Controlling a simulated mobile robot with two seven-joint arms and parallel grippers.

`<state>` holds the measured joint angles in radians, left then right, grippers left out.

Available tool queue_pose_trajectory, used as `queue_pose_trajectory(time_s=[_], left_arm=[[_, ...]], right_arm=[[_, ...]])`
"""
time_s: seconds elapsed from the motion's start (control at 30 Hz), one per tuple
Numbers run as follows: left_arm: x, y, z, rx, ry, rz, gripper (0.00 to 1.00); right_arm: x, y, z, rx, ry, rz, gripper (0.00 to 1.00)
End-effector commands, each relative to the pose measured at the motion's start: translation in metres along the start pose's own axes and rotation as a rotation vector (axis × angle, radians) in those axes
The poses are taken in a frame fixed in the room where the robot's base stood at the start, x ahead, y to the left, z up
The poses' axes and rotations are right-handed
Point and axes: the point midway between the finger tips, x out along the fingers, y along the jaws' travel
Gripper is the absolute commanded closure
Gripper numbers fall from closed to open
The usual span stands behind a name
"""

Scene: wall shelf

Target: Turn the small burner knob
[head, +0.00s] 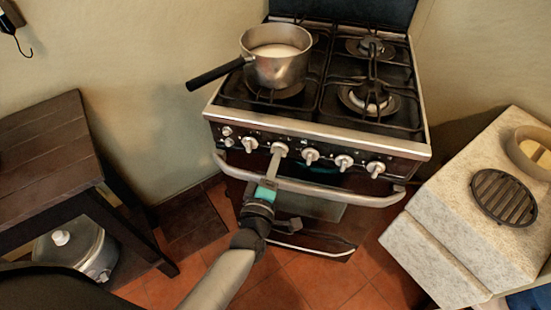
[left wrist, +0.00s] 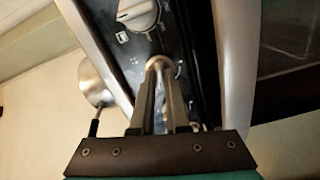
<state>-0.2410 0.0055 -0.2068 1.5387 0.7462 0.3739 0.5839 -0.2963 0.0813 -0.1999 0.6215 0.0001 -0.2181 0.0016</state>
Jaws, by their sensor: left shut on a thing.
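The stove's front panel (head: 327,158) carries a row of silver knobs. My left gripper (head: 278,154) reaches up from below and is shut on one knob (head: 280,147), second from the left among the larger ones. In the left wrist view the gripper's fingers (left wrist: 164,75) close around this knob (left wrist: 158,61), which is mostly hidden between them. A neighbouring knob (left wrist: 139,12) shows just above them there. Another knob (head: 250,144) is left of the held one; further knobs (head: 311,156) are to the right. My right gripper is not in view.
The oven handle bar (head: 325,191) runs below the panel. A dark wooden table (head: 45,145) is left; a stone counter (head: 460,225) with a round grate (head: 504,197) is right.

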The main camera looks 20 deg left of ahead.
Motion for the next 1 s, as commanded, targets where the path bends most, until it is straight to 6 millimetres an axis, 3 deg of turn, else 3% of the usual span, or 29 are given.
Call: queue_pose_trajectory(time_s=[0.73, 0.77, 1.0], left_arm=[[0.0, 0.0, 0.0, -0.092, -0.001, -0.001, 1.0], [0.0, 0.0, 0.0, -0.092, -0.001, -0.001, 0.86], [0.0, 0.0, 0.0, -0.092, 0.0, 0.0, 0.59]], right_arm=[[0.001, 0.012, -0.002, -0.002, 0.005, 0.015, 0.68], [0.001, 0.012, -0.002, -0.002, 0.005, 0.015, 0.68], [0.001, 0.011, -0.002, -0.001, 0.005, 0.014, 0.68]])
